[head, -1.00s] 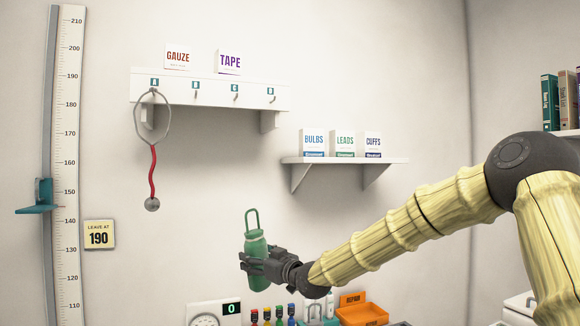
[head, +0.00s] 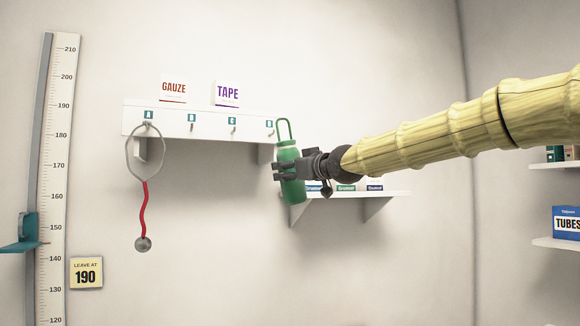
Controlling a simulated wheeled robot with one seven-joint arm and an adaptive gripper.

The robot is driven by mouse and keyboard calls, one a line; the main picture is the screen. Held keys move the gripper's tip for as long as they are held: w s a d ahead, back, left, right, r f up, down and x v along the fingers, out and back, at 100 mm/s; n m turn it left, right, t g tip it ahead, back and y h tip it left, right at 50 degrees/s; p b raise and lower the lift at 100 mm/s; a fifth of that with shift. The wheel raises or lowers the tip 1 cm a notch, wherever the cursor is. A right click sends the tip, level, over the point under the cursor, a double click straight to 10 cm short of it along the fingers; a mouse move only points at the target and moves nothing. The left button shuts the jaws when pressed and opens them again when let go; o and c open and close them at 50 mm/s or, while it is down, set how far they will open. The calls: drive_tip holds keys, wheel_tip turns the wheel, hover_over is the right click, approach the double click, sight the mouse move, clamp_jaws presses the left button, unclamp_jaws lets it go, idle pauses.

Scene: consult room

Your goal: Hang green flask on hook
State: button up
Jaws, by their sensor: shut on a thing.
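The green flask (head: 290,180) has a tall loop handle (head: 284,126) on its top. My gripper (head: 287,172) is shut around the flask's body and holds it in the air, slightly tilted. The white hook rail (head: 158,121) on the wall carries hooks labelled A, B, C and D. The flask's loop shows just right of hook D (head: 270,133), near its height; I cannot tell the gap in depth. Hooks B (head: 192,127) and C (head: 232,129) are empty. A stethoscope-like thing with a red tube (head: 145,205) hangs from hook A.
GAUZE (head: 173,91) and TAPE (head: 227,93) boxes stand on top of the rail. A lower white shelf (head: 345,206) with boxes is partly hidden behind my arm. A height scale (head: 57,180) stands at left.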

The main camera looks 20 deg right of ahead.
drive_tip(key=w+f+p, duration=0.1)
drive_tip(key=w+p, duration=0.3)
drive_tip(key=w, duration=0.6)
drive_tip(key=shift+f, duration=0.2)
idle(1.5)
idle(0.6)
drive_tip(key=o, duration=1.2)
drive_tip(key=shift+o, duration=0.2)
drive_tip(key=shift+f, duration=0.1)
